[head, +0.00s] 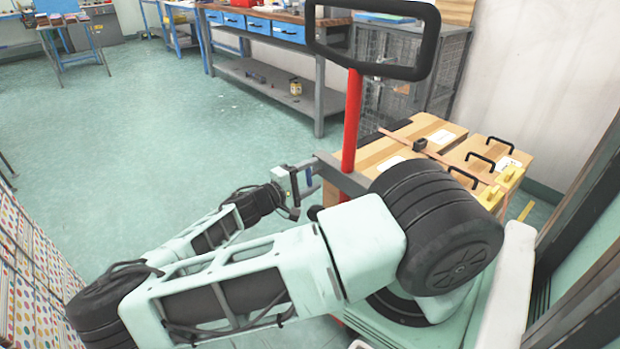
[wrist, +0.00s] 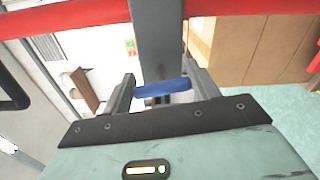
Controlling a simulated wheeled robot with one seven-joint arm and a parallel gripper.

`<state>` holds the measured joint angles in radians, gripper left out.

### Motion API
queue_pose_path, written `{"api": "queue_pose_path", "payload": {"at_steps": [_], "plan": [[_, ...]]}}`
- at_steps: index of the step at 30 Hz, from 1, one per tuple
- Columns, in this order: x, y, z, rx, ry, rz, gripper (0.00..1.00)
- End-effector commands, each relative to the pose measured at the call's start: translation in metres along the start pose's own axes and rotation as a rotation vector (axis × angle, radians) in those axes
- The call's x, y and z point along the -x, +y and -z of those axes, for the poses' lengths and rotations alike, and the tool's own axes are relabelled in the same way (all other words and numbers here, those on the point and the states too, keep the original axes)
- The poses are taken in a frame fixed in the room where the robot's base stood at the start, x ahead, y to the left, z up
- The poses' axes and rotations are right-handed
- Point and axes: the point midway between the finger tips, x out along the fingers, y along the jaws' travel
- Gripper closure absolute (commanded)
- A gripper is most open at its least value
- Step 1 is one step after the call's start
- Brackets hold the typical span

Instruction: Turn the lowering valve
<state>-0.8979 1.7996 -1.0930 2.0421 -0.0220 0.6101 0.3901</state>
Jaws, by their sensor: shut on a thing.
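The lowering valve appears to be the small blue bar (wrist: 162,89) at the grey bracket of a red-posted lift. In the wrist view it lies crosswise between the two fingers of my gripper (wrist: 158,80), which is shut on it. In the head view my gripper (head: 297,182) reaches the grey bracket (head: 340,174) from the left, and a little blue (head: 309,176) shows at its fingers. The red post (head: 352,120) stands upright to the right and carries a black loop handle (head: 374,74). The fingers hide part of the valve.
Wooden boxes (head: 425,140) with black handles sit right of the post. A wire cage (head: 395,85) and a workbench with blue drawers (head: 262,25) stand behind. A dotted panel (head: 40,285) is at lower left. The green floor (head: 150,120) at left is clear.

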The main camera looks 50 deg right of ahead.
Motion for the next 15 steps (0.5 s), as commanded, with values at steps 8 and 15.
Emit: {"api": "queue_pose_path", "payload": {"at_steps": [8, 15], "plan": [[0.0003, -0.0017, 0.0001, -0.086, 0.000, 0.001, 0.63], [0.0003, -0.0016, 0.0000, -0.102, 0.000, 0.002, 0.63]]}}
